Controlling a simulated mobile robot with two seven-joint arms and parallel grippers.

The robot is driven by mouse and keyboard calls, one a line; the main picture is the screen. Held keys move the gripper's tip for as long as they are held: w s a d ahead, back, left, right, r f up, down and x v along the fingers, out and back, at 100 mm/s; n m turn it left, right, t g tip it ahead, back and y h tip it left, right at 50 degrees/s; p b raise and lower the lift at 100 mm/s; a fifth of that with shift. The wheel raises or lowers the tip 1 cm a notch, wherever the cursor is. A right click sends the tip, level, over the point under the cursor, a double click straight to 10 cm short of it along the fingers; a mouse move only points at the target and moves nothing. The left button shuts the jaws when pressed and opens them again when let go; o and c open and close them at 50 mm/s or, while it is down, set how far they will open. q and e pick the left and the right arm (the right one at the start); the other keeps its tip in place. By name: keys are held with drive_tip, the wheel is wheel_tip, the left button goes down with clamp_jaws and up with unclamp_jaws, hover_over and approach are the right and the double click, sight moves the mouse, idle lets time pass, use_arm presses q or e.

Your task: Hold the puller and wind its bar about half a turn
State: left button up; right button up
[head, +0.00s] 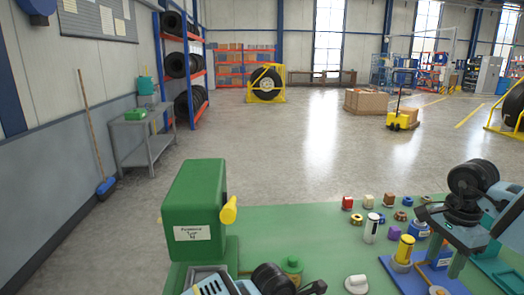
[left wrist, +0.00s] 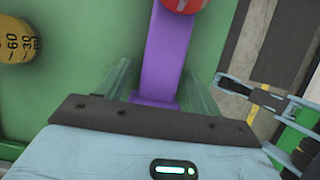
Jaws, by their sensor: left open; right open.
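In the left wrist view a purple bar-like piece (left wrist: 165,50) with a red round part (left wrist: 183,4) at the top edge runs between the fingers of my left gripper (left wrist: 157,82). I cannot tell for sure that this is the puller. The clear greenish fingers stand apart on either side of it, with no clear grip. In the head view only part of my left arm shows at the bottom edge, and no puller can be made out there. My right gripper (head: 446,258) is open, pointing down over a blue base plate (head: 400,278) at the right of the green table.
A green box (head: 194,205) with a yellow knob stands on the left of the green table (head: 320,222). A yellow-topped cylinder (head: 403,249), a white cylinder (head: 371,229), a purple block (head: 394,232) and several small parts stand to the right. The table's middle is clear.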

use_arm(q)
drive_tip(key=v, duration=1.1)
drive_tip(key=shift+r, duration=0.2)
drive_tip(key=shift+a, duration=0.1)
